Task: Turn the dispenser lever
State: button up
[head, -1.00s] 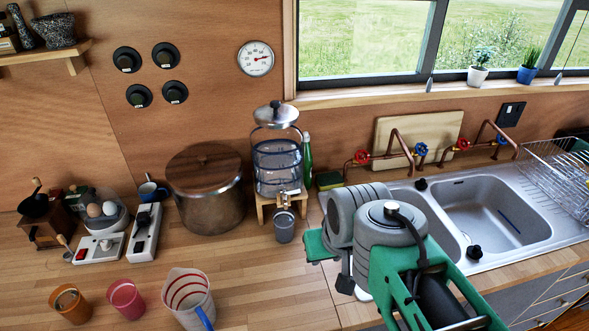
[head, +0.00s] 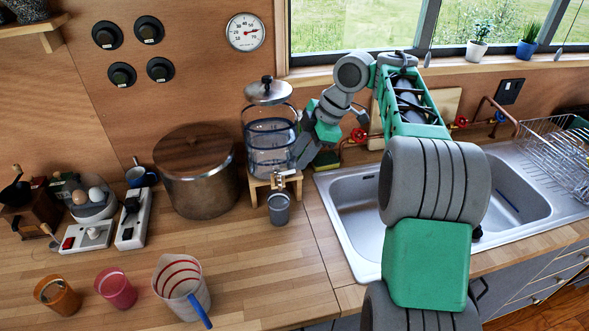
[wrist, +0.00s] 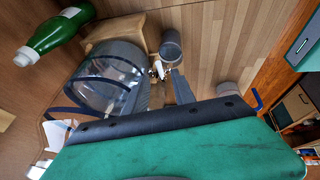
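The glass water dispenser (head: 268,150) with a metal lid stands on a wooden stand (head: 257,188) beside the sink. Its tap with the lever (head: 281,179) sticks out at the front, above a grey cup (head: 279,210). My gripper (head: 299,162) is at the right side of the dispenser, close to the tap. In the wrist view the glass body (wrist: 108,82) is at left and the tap lever (wrist: 160,70) lies just beyond my fingers (wrist: 163,88). The fingers are apart with nothing visibly held. Whether one touches the lever, I cannot tell.
A green bottle (wrist: 55,32) stands behind the dispenser. A large lidded pot (head: 195,180) is to its left. The sink (head: 358,205) and copper pipes (head: 485,112) are at right. A measuring jug (head: 182,285) stands on the front counter.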

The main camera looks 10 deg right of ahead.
aim_at(294, 172)
jog(key=b+x, duration=0.1)
jog(key=x, duration=0.3)
jog(key=shift+w+a+f, duration=0.1)
jog(key=shift+a+f, duration=0.05)
jog(key=shift+f, duration=0.2)
jog(key=shift+c, duration=0.3)
grip_shut()
